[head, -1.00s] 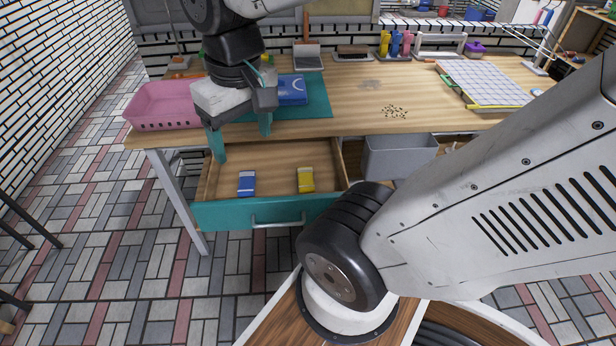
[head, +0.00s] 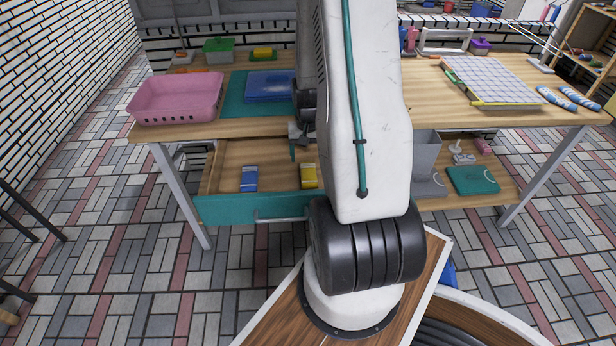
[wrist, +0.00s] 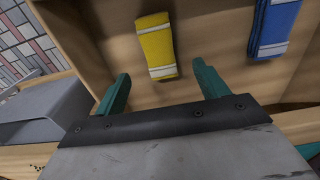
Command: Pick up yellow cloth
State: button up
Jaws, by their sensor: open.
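The yellow cloth (head: 309,175), folded with white stripes at its ends, lies in the open drawer, partly hidden by my arm in the head view. In the wrist view the yellow cloth (wrist: 158,46) lies beyond the fingertips and between their lines. My gripper (wrist: 160,85) is open and empty, with its teal fingers apart, and does not touch the cloth. In the head view one teal finger (head: 292,150) shows over the drawer; the rest is hidden behind my arm. A similar blue cloth (head: 249,179) lies to the left in the drawer, and on the right in the wrist view (wrist: 274,28).
The drawer's teal front (head: 225,209) and wooden sides surround the cloths. A grey bin (head: 424,157) stands right of the drawer, also seen at left in the wrist view (wrist: 45,100). A pink basket (head: 176,98) is on the tabletop. Bare drawer floor lies between the cloths.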

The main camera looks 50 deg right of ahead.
aim_at(309, 173)
notch_tip(309, 173, down, 8)
jog(key=shift+s+f, duration=0.1)
dwell(0.4)
jog(key=c, duration=1)
